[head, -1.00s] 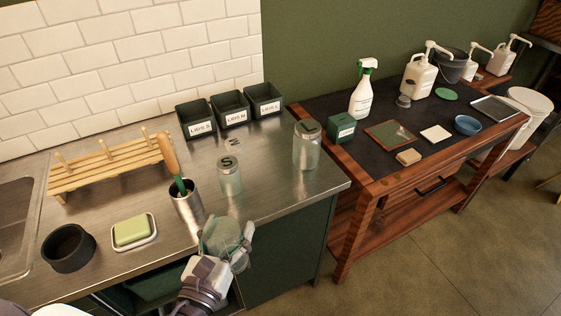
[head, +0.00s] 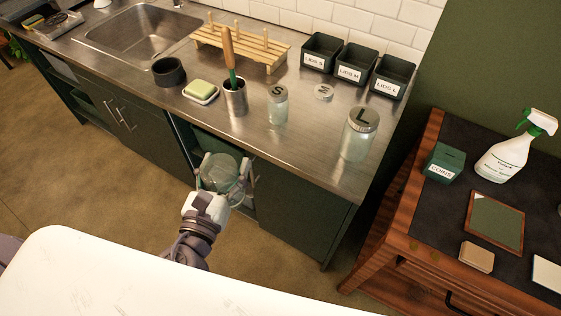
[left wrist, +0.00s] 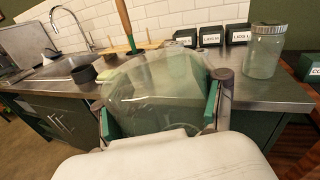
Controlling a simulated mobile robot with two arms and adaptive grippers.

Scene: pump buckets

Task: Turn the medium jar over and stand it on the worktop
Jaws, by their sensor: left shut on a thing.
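The medium jar (head: 222,170) is clear glass without a lid and is held in my left gripper (head: 226,184). The jar hangs in front of the worktop (head: 300,145) edge, apart from it in the head view. In the left wrist view the jar (left wrist: 155,85) fills the space between the green-padded fingers, and its wide round outline faces the camera. I cannot tell for sure which end is the mouth. A lid marked M (head: 323,91) lies flat on the worktop. My right gripper is not in view.
Near the front edge stand a lidded S jar (head: 278,108), a lidded L jar (head: 358,138) and a steel cup (head: 235,100) with a wooden-handled tool. Lid bins (head: 354,68), a wooden rack (head: 235,47) and a sponge dish (head: 201,92) stand behind or beside them.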

